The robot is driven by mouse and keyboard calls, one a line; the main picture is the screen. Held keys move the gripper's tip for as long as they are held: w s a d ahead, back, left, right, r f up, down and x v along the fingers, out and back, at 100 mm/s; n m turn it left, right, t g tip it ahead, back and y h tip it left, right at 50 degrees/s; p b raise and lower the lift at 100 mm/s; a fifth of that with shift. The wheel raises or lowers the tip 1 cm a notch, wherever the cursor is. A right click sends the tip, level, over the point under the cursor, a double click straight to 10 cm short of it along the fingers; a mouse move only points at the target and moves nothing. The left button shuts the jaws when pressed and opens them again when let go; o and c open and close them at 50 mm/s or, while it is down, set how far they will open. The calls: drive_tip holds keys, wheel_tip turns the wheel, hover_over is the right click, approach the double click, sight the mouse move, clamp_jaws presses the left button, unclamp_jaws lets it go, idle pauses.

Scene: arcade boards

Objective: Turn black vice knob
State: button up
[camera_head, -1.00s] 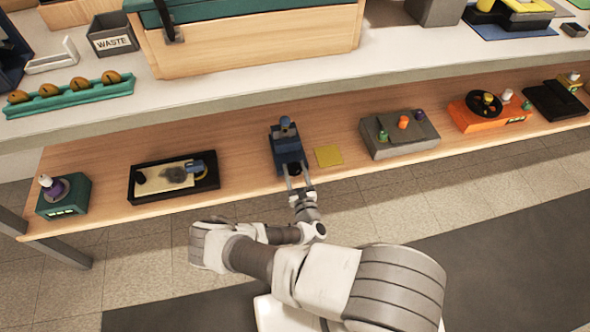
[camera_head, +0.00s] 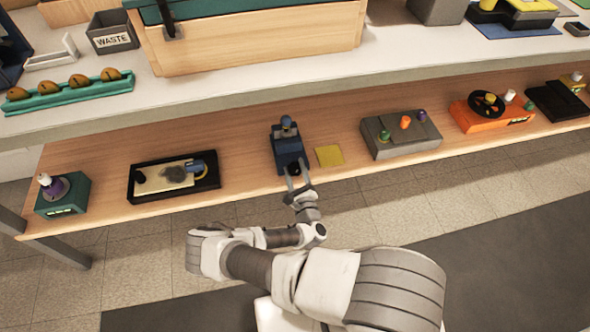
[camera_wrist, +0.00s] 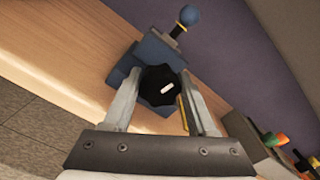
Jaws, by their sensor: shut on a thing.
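The blue vice (camera_head: 286,148) stands near the front edge of the wooden lower shelf, with a blue ball-topped handle on top. In the head view the knob is small and dark at the vice's front. My gripper (camera_wrist: 157,92) has one finger on each side of the knob and is shut on it. The gripper also shows in the head view (camera_head: 297,172), reaching to the vice from the front.
A yellow square (camera_head: 329,156) lies just right of the vice. A grey box with coloured knobs (camera_head: 401,138) stands farther right, then an orange unit (camera_head: 487,113). A black tray (camera_head: 173,178) and a green box (camera_head: 62,197) stand left. The upper counter (camera_head: 250,75) overhangs behind.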

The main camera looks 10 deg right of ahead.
idle(0.3)
drive_tip(key=o, duration=1.4)
drive_tip(key=shift+c, duration=0.2)
drive_tip(key=shift+a+f, duration=0.1)
drive_tip(key=shift+a, duration=0.05)
